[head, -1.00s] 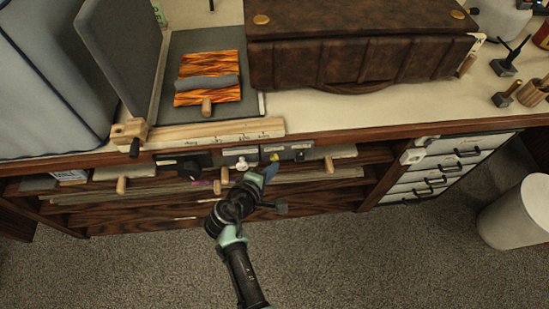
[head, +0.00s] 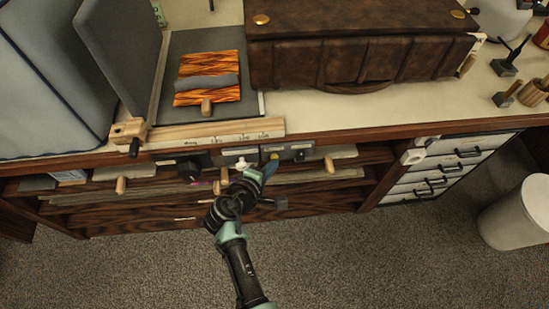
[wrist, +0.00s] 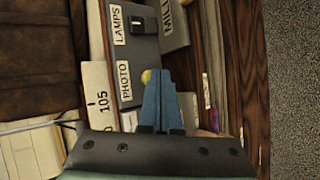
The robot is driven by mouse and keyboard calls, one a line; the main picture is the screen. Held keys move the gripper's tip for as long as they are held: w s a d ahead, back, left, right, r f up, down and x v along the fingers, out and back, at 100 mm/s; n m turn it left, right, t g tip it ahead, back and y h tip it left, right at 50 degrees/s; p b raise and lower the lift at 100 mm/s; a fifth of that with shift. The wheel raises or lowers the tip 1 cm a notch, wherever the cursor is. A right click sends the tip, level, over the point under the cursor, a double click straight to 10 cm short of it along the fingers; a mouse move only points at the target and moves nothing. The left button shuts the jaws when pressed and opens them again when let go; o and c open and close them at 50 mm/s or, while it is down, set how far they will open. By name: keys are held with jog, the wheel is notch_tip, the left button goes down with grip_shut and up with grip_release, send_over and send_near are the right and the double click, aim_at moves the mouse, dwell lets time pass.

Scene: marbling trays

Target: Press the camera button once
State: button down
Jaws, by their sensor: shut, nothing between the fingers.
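A small yellow round button (wrist: 146,76) shows beside my fingertips in the wrist view, next to a label reading PHOTO (wrist: 125,80). Part of it is hidden behind the fingers. In the head view the yellow button (head: 274,157) is on the front of the bench, just above my fingertips. My gripper (wrist: 161,74) is shut and empty, with its blue fingers together. In the head view my gripper (head: 270,168) points up at the row of controls. I cannot tell whether the fingertips touch the button.
A grey box labelled LAMPS (wrist: 145,45) with a black switch adjoins the button. Wooden shelves (head: 150,205) lie below, and a brown leather case (head: 350,60) stands above.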

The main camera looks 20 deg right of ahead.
dwell(0.5)
jog(key=shift+s+a+p, duration=0.2)
jog(key=shift+s+p, duration=0.25)
jog(key=shift+s, duration=0.35)
jog(key=s+p, duration=0.1)
jog(key=s, duration=0.1)
jog(key=s+a+p, duration=0.1)
jog(key=s, duration=0.1)
jog(key=shift+s+a, duration=0.2)
jog(key=shift+s, duration=0.2)
dwell(0.5)
